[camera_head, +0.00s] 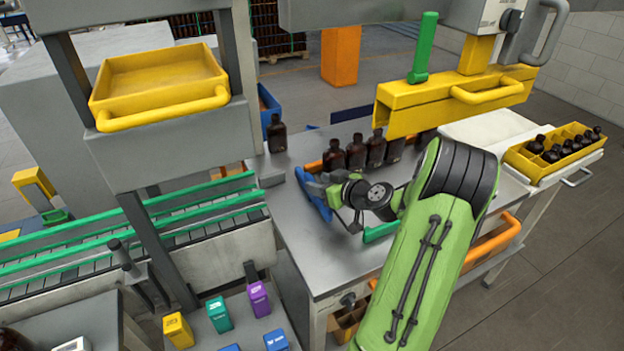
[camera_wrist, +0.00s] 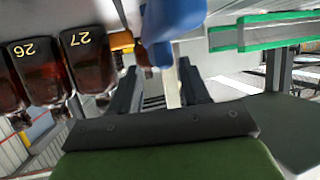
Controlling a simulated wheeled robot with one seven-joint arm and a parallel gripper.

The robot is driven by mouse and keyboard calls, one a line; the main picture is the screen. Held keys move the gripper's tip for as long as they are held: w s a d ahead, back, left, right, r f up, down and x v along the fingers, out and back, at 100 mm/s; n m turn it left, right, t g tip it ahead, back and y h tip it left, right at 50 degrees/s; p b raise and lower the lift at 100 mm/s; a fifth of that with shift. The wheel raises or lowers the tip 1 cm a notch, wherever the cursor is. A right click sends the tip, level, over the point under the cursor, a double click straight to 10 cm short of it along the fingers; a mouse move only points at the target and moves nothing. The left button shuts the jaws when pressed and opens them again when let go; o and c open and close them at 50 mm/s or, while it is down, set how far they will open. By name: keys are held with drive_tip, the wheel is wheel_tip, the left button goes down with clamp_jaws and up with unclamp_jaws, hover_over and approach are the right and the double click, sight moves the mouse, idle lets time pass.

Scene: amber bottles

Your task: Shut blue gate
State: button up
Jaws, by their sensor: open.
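The blue gate (camera_head: 312,195) is a slanting blue bar at the left side of the grey worktable in the head view. In the wrist view its blue, rounded end (camera_wrist: 172,30) shows at the top centre, just beyond the fingertips. My gripper (camera_head: 328,188) is beside the gate, on its right, close to the table top. In the wrist view its two dark fingers (camera_wrist: 162,80) are apart with a gap between them. I cannot tell whether a finger touches the gate.
Several amber bottles (camera_head: 357,153) stand in a row behind my gripper; those numbered 26 (camera_wrist: 32,75) and 27 (camera_wrist: 85,60) are left in the wrist view. A green-railed conveyor (camera_head: 130,225) lies left. A yellow guard (camera_head: 450,98) overhangs the table (camera_head: 335,265).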

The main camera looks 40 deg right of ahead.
sight(312, 180)
drive_tip(key=x, duration=0.4)
clamp_jaws()
